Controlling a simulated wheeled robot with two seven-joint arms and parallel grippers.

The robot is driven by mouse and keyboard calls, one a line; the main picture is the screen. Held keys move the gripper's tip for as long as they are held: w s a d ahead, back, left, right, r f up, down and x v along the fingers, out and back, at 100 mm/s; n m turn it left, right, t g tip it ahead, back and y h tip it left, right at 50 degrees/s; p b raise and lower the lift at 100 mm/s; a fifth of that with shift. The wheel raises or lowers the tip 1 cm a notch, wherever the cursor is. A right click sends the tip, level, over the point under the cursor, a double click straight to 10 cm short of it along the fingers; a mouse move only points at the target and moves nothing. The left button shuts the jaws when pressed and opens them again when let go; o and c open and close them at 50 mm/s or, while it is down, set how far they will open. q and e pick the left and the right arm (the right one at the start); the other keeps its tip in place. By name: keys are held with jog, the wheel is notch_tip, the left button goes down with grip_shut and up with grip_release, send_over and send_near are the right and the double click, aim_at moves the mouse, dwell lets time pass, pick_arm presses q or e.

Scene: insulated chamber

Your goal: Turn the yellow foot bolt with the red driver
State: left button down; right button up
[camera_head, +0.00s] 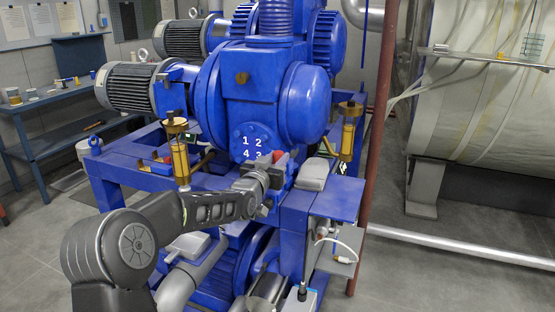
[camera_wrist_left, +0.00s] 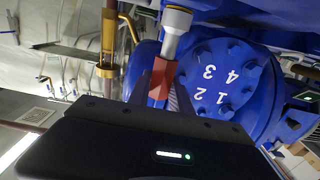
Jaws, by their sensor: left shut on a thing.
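My left gripper (camera_head: 279,164) is in front of the blue machine, just below the numbered round flange (camera_head: 252,143). In the left wrist view its two dark fingers (camera_wrist_left: 160,85) are shut on the red driver (camera_wrist_left: 158,82). The driver's grey shaft (camera_wrist_left: 170,42) runs toward the top edge and ends in a wide head with a yellow ring (camera_wrist_left: 178,9). I cannot tell whether this head touches anything. In the head view only a little red of the driver (camera_head: 281,160) shows by the fingers. I cannot make out the yellow foot bolt for certain. My right gripper is out of view.
Yellow posts with wide tops stand left (camera_head: 180,160) and right (camera_head: 348,138) of the flange on the blue frame. A grey rounded part (camera_head: 313,174) lies right of the gripper. A dark red vertical pipe (camera_head: 373,150) stands farther right. A blue bench (camera_head: 60,100) is at the left.

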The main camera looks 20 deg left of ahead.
pick_arm(q)
jog(key=c, duration=1.1)
grip_release()
jog(key=shift+s, duration=0.1)
jog(key=s, duration=0.2)
jog(key=s+b, duration=0.1)
jog(key=s, duration=0.4)
jog(key=shift+s+d, duration=0.25)
jog(key=shift+s, duration=0.1)
jog(key=shift+c, duration=0.5)
jog(key=shift+c, duration=0.9)
